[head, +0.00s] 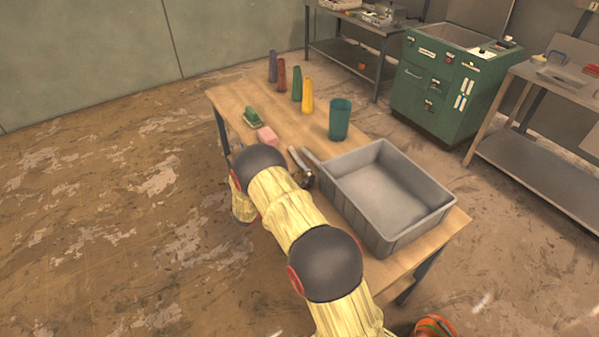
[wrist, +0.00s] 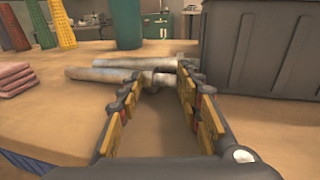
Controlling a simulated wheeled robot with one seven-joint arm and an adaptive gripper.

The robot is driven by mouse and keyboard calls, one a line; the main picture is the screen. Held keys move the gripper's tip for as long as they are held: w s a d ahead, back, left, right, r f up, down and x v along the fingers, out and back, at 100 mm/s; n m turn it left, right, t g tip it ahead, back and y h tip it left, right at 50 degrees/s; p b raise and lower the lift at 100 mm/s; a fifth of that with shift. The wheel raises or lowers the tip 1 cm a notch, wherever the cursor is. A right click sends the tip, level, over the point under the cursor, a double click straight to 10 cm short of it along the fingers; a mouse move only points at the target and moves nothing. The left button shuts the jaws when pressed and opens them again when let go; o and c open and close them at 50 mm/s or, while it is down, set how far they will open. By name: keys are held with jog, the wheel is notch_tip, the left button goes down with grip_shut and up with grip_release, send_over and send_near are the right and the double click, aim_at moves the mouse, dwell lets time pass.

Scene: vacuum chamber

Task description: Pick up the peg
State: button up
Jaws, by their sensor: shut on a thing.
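Two grey metal rods lie on the wooden table beside the grey bin. The nearer one, which I take as the peg (wrist: 105,75), lies crosswise in the wrist view, its right part between my fingertips. The second rod (wrist: 122,62) lies just behind it. In the head view the rods show as a small pale shape (head: 296,157) just beyond my gripper (head: 305,178), partly hidden by my arm. My gripper (wrist: 158,80) is shut on the peg, low over the table, its fingers still well apart. The exact contact is hard to see.
The grey bin (head: 348,206) stands close on the right, empty. A teal cup (head: 340,119) stands behind the rods. A pink block (head: 267,136), a green object (head: 252,118) and several coloured tapered pieces, including a yellow one (head: 307,96), stand further back. Bare tabletop (head: 285,120) lies between.

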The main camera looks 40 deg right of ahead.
jog(key=c, duration=0.5)
jog(key=shift+r, duration=0.1)
grip_shut()
